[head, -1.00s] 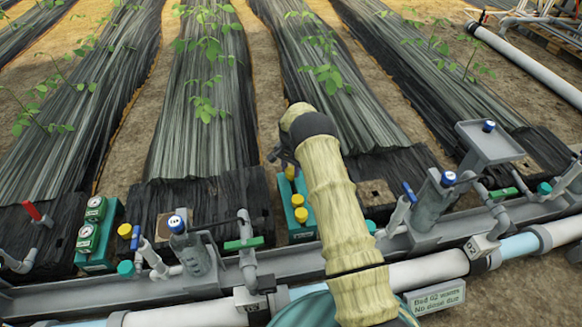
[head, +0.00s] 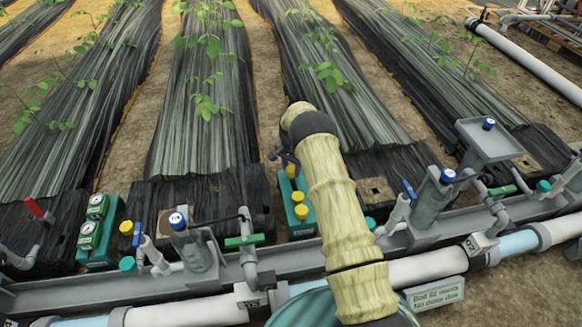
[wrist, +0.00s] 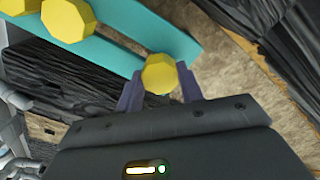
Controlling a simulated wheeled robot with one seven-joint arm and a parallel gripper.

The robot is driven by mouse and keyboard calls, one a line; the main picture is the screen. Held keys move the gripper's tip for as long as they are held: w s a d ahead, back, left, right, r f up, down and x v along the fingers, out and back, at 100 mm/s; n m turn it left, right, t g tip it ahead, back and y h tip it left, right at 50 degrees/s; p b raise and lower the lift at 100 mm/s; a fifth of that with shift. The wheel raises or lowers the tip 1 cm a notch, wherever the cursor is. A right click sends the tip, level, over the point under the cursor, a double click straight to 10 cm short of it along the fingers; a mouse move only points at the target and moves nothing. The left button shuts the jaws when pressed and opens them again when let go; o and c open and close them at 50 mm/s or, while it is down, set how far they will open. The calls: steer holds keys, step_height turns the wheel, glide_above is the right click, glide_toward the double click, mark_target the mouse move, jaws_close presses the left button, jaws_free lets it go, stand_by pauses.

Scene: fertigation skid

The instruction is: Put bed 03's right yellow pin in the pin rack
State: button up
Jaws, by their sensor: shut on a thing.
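A long teal block (head: 301,231) lies left of my arm in the head view, with two yellow pins (head: 298,197) (head: 302,213) close together at its near end. In the wrist view, my gripper (wrist: 159,88) is shut on another yellow pin (wrist: 158,73), with a purple finger on each side. That pin is over the far end of the teal block (wrist: 135,38); whether it is seated or just above cannot be told. The two other yellow pins (wrist: 68,20) stand at the upper left there. My gripper is mostly hidden behind my forearm in the head view.
A blue-capped post (head: 178,221), a green-handled valve (head: 244,240) and grey pipes stand left of my arm. A teal box with gauges (head: 92,237) is further left. A blue-capped post (head: 447,177) and tray (head: 490,140) are at right. A sign (head: 435,294) stands in front.

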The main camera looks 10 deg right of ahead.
steer(key=shift+f, duration=0.8)
steer(key=o, duration=1)
steer(key=shift+r+p, duration=3.05)
steer(key=shift+r, duration=1)
